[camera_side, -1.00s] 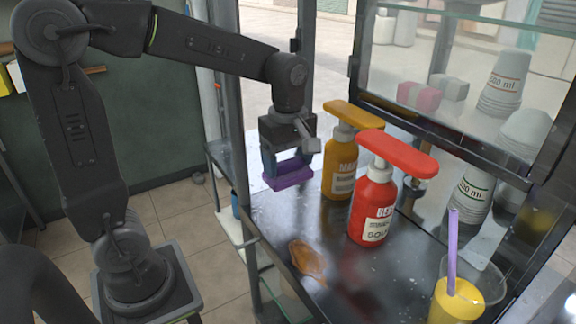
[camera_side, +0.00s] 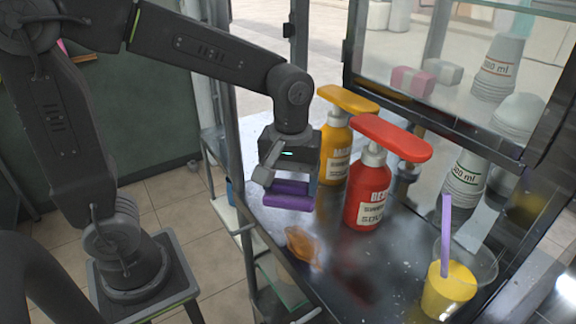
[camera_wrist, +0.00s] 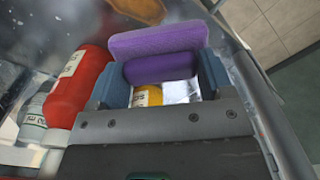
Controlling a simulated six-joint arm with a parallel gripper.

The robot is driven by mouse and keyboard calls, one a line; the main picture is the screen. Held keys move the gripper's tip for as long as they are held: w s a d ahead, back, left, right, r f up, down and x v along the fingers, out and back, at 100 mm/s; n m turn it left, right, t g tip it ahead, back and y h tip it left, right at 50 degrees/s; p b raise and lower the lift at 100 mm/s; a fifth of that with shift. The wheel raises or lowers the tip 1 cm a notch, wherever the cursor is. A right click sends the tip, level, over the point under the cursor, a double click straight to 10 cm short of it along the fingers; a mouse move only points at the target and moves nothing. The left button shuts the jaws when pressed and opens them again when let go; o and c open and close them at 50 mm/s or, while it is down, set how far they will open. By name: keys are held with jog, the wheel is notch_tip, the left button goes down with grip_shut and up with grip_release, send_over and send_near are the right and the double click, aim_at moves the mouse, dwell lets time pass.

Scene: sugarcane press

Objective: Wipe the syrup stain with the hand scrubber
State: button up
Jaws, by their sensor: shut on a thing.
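The hand scrubber (camera_side: 289,196) is purple and is held between the fingers of my gripper (camera_side: 291,183). In the wrist view the scrubber (camera_wrist: 158,54) lies between the two blue-grey fingers of my gripper (camera_wrist: 160,80). The scrubber is above the metal counter (camera_side: 345,275), apart from the stain. The syrup stain (camera_side: 303,245) is a brown-orange patch on the counter near its left edge, below and slightly right of the scrubber in the side view. In the wrist view the stain (camera_wrist: 143,8) shows at the top, partly hidden behind the scrubber.
A red bottle (camera_side: 368,192) and a yellow bottle (camera_side: 334,152) with wide pump tops stand right of my gripper. A yellow cup (camera_side: 448,292) with a purple straw stands at the front right. Stacked cups (camera_side: 465,183) and glass panels are at the right.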

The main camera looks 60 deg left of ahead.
jog(key=shift+f, duration=3.75)
jog(key=shift+d+f, duration=0.2)
jog(key=shift+d, duration=1.65)
jog(key=shift+c, duration=0.3)
jog(key=shift+d, duration=4.1)
jog(key=shift+a, duration=5.95)
jog(key=shift+r, duration=4.1)
